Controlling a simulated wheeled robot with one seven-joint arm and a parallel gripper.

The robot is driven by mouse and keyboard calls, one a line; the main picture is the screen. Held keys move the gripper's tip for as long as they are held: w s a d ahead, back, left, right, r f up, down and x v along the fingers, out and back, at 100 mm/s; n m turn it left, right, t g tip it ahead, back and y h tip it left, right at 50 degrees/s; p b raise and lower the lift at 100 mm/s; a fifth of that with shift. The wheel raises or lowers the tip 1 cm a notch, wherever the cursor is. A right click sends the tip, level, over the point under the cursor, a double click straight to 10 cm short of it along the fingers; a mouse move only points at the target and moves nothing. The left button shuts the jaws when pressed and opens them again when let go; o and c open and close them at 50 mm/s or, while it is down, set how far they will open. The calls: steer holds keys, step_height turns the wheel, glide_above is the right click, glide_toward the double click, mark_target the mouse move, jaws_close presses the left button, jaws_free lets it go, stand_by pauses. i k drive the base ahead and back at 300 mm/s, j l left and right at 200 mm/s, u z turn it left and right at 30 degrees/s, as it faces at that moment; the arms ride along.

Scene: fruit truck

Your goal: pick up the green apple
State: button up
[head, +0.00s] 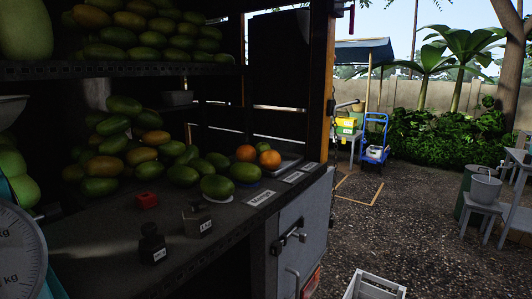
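A small round green fruit (261,146), which looks like the green apple, sits behind and between two oranges at the right end of the truck's counter. It is partly hidden by the oranges, and only its upper part shows clearly. The two oranges (246,153) (270,159) sit by a pale metal tray (291,163). My gripper is not in view.
Several green and yellow mangoes (183,175) pile up left of the oranges. Dark weights (152,244) (197,220) and a red block (147,201) stand on the counter (105,230). A scale dial (15,255) is at left. A white crate (374,286) stands on open ground at right.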

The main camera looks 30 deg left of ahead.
mark_target(260, 147)
steer(key=i+u, duration=0.15)
steer(key=u, duration=0.25)
steer(key=i+l+u, duration=0.1)
steer(key=u, duration=0.3)
steer(key=i+l+u, duration=0.1)
steer(key=u, duration=0.3)
steer(key=i+l+u, duration=0.1)
steer(key=u, duration=0.3)
steer(key=l+u, duration=0.15)
steer(key=u, duration=0.25)
steer(key=i+l, duration=0.05)
